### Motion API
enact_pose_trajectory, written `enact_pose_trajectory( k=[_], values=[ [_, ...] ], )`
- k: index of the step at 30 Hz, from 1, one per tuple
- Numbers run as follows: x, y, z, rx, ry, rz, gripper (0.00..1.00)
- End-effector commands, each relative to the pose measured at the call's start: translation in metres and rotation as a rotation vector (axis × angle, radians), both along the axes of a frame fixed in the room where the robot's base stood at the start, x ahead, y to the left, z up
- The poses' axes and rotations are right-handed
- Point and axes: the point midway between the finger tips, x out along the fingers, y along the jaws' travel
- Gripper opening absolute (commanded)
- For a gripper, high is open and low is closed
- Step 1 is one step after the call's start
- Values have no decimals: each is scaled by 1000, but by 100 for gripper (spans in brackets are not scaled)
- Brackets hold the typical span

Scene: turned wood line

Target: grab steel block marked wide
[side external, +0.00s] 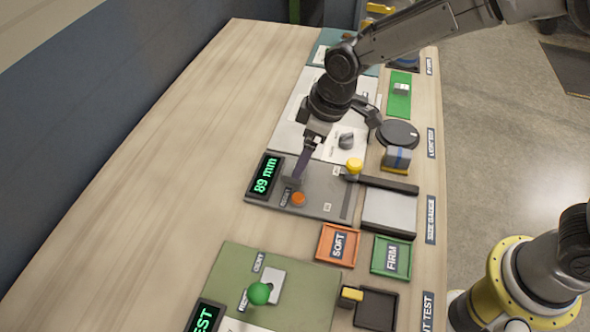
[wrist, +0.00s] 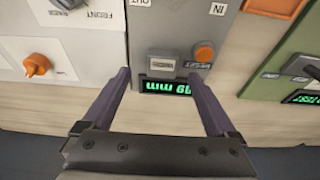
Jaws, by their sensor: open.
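My gripper (side external: 300,174) is over the grey gauge panel, near its display; in the wrist view its two fingers (wrist: 165,76) are apart with nothing held between them. A small grey block-like piece (wrist: 164,65) shows on the panel between and beyond the fingertips, beside an orange button (wrist: 204,52). In the side view this piece (side external: 293,182) is partly hidden by the fingers. I cannot read "wide" on any block, so I cannot tell whether this is the steel block. Whether the fingers touch the panel is unclear.
The green-lit display (side external: 264,175) reads 89 mm. A yellow knob (side external: 354,166) stands on the panel's right side. An orange SOFT tray (side external: 338,245) and green FIRM tray (side external: 391,257) lie nearer the camera. A green ball knob (side external: 258,293) rises from the green panel. Bare wood lies left.

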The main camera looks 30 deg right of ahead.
Motion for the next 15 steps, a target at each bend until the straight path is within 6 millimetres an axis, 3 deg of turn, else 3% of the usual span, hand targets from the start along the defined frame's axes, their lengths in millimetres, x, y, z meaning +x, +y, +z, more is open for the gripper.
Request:
enact_pose_trajectory(
  k=[7,15],
  values=[
    [6,12,-34,-2,4,-1,92],
    [8,13,-42,-1,1,0,92]
  ],
)
